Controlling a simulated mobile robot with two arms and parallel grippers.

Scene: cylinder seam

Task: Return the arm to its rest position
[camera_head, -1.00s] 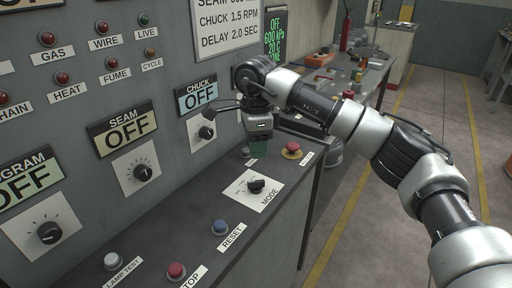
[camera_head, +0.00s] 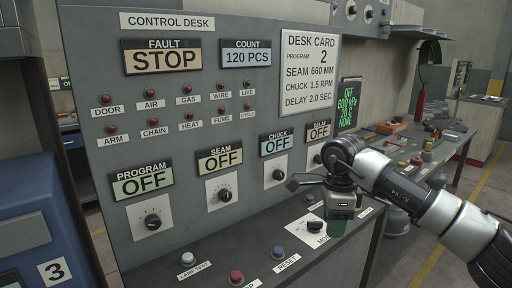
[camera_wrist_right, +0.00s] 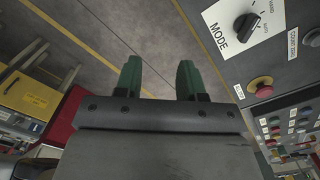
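My right arm comes in from the right in the head view. My right gripper (camera_head: 337,228) points down near the front edge of the control desk (camera_head: 240,245), beside the MODE knob (camera_head: 314,226) and partly over its label. In the right wrist view the two green fingers of my right gripper (camera_wrist_right: 158,82) stand apart, with only floor showing between them. The MODE knob (camera_wrist_right: 244,27) is to their right there, not touched. My left gripper is not in view.
The desk panel (camera_head: 100,70) carries several knobs, lamps and displays; FAULT reads STOP. Push buttons, including blue RESET (camera_head: 279,252), line the desk top. A red button on yellow (camera_wrist_right: 260,86) is near my right gripper. A workbench (camera_head: 440,150) stands behind; floor is clear at right.

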